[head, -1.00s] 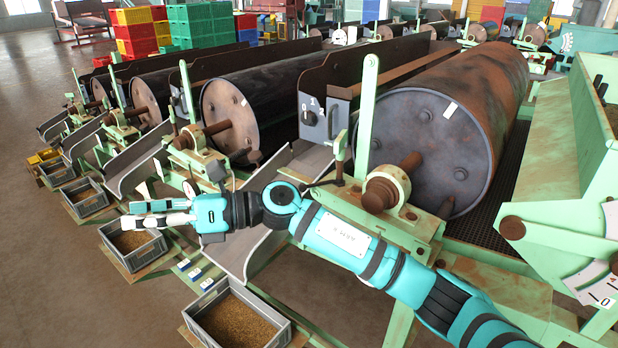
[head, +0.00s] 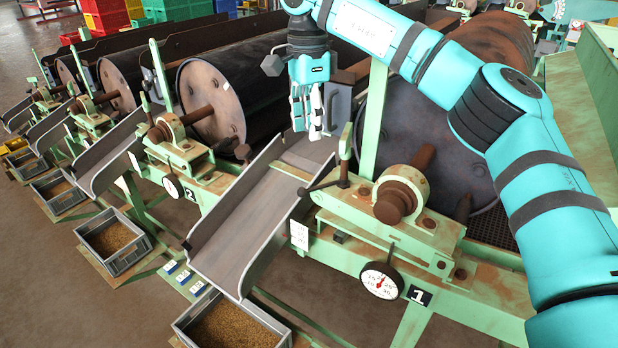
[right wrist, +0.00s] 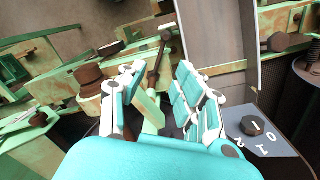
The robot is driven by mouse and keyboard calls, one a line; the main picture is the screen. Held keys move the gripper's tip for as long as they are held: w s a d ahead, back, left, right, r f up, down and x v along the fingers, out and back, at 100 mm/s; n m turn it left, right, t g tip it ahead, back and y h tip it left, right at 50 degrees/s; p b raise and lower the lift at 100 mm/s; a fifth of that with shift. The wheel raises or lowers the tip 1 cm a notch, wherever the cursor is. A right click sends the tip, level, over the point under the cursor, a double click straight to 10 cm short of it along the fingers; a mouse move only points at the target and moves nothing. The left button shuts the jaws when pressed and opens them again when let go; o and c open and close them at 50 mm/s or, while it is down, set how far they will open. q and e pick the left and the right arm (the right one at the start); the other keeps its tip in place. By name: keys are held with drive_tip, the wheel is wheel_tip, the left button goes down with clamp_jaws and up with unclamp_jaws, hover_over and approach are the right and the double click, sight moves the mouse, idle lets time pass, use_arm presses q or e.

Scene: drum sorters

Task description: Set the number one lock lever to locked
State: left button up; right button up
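The number one machine carries a black plate marked 1 (head: 419,295). A dark lever with a knobbed end (head: 324,185) sits on its green frame, beside a short upright green handle (head: 346,141). I cannot tell for certain which is the lock lever, nor its setting. In the right wrist view a dark lever (right wrist: 157,60) stands beyond the fingertips. My right gripper (head: 315,128) points down above the grey chute, behind and left of the levers, apart from them. Its fingers are spread and empty in the right wrist view (right wrist: 155,82). My left gripper is out of view.
A grey box with a 0-1-2 rotary knob (right wrist: 256,126) is close beside my right fingers. A grey chute (head: 245,225) slopes to a bin of grain (head: 232,328). A rusty drum (head: 485,60) and a round gauge (head: 381,280) are nearby.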

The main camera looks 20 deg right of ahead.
hover_over(316, 188)
drive_tip(key=a, duration=0.1)
wheel_tip(316, 188, down, 4)
wheel_tip(316, 188, down, 7)
drive_tip(key=shift+w+a+f+p, duration=0.1)
drive_tip(key=shift+w+f+p, duration=0.05)
drive_tip(key=shift+p, duration=0.85)
drive_tip(key=shift+f, duration=1.35)
drive_tip(key=c, duration=0.5)
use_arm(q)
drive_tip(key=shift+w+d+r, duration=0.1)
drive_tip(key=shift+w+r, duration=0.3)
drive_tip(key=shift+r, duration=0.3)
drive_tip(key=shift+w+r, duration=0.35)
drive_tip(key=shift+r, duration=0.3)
use_arm(e)
clamp_jaws()
